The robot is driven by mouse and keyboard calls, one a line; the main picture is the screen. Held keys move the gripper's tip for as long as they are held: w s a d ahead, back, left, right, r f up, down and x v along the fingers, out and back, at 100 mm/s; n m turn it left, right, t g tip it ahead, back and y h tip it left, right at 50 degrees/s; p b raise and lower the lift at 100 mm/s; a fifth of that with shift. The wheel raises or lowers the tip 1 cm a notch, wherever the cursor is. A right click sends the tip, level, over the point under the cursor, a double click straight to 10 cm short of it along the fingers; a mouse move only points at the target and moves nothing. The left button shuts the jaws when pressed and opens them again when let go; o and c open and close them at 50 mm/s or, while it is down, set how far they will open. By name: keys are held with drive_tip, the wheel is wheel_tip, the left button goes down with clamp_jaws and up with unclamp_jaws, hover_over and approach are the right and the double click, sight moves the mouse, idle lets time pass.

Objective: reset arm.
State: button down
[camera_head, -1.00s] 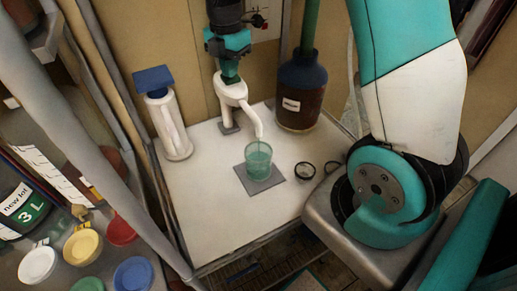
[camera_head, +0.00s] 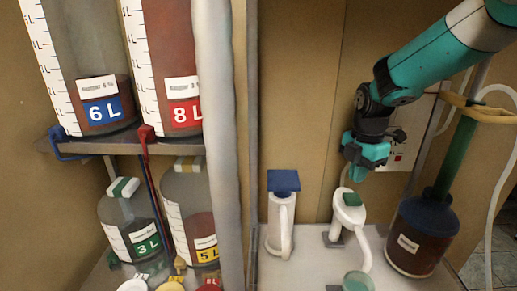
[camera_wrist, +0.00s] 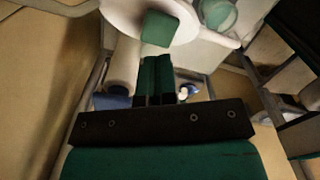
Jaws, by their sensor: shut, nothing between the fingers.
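My gripper (camera_head: 350,178) points down, shut and empty, a little above the white tap (camera_head: 349,215) with a green square button on top. In the wrist view my gripper's green fingers (camera_wrist: 155,62) lie together. The tap's round white top (camera_wrist: 120,12) and green button (camera_wrist: 160,30) show just beyond the fingertips. The green cup (camera_head: 358,281) is at the bottom edge of the head view, below the tap's spout. Its rim also shows in the wrist view (camera_wrist: 216,13).
A white dispenser with a blue top (camera_head: 281,225) stands left of the tap. A shelf (camera_head: 120,146) with large labelled vessels is at left, with smaller vessels below. A grey post (camera_head: 218,150) separates both sides.

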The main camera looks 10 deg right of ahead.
drive_tip(key=s+a+m+y+b, duration=0.2)
drive_tip(key=s+a+m+b, duration=0.2)
drive_tip(key=s+a+m, duration=0.3)
drive_tip(key=s+a+f+m+y+b, duration=0.1)
drive_tip(key=s+a+m+b, duration=0.3)
drive_tip(key=s, duration=1.4)
drive_tip(key=a+m+y, duration=0.1)
drive_tip(key=a+m, duration=0.2)
drive_tip(key=a, duration=0.3)
drive_tip(key=shift+s+a+m, duration=0.3)
drive_tip(key=shift+a, duration=0.05)
